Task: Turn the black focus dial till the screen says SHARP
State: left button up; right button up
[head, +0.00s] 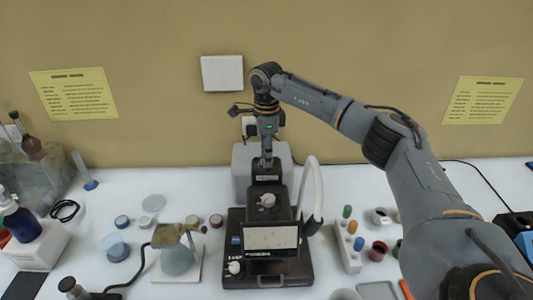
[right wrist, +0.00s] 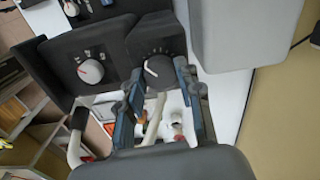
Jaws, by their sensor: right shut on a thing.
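The black focus dial (right wrist: 158,70) is on the dark panel of the instrument, with tick marks around it and a light pointer line. My right gripper (right wrist: 160,74) has its two fingers on either side of this dial and is shut on it. In the head view my right gripper (head: 266,160) points down at the top rear of the black instrument (head: 233,215), and the dial is hidden there. The screen (head: 271,238) on the instrument's front is lit pale, but its text is too small to read. My left gripper is not in view.
A second, pale dial (right wrist: 91,71) with a red mark sits beside the focus dial. A white curved tube (head: 312,190) stands right of the instrument. A vial rack (head: 345,250) is at right, a flask (head: 177,260) at left. A grey box (head: 243,160) stands behind.

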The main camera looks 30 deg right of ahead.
jog(key=shift+m, duration=0.4)
jog(key=m, duration=0.2)
jog(key=shift+m, duration=0.4)
jog(key=m, duration=0.3)
jog(key=shift+m+b, duration=0.3)
jog(key=shift+b, duration=0.05)
jog(key=m, duration=0.3)
jog(key=shift+m, duration=2.1)
jog(key=o, duration=1.1)
jog(key=shift+o, duration=0.2)
